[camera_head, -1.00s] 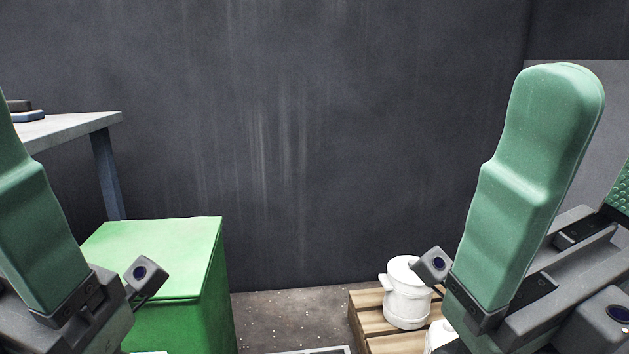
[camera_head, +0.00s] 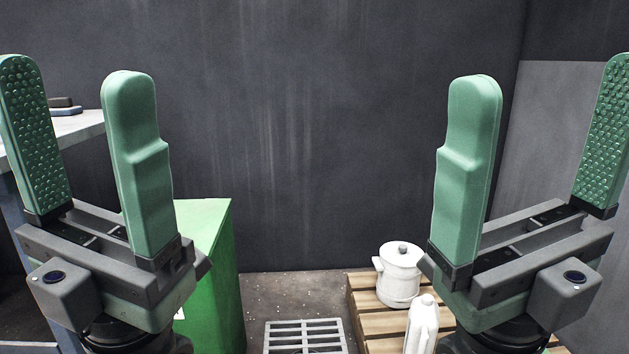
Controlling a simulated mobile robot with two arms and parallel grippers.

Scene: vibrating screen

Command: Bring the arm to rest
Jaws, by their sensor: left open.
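My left gripper (camera_head: 82,85) stands upright at the left of the head view. Its two green fingers are wide apart with nothing between them. My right gripper (camera_head: 550,85) stands upright at the right, its green fingers also wide apart and empty. The inner faces of the outer fingers show a bumpy texture. Both grippers are raised in front of the dark wall and hold nothing.
A green box (camera_head: 212,270) stands behind the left gripper. A table (camera_head: 85,126) with a dark object on it is at the far left. A wooden pallet (camera_head: 378,322) carries a white lidded pot (camera_head: 398,278) and a white jug (camera_head: 421,326). A floor grate (camera_head: 304,337) lies between the grippers.

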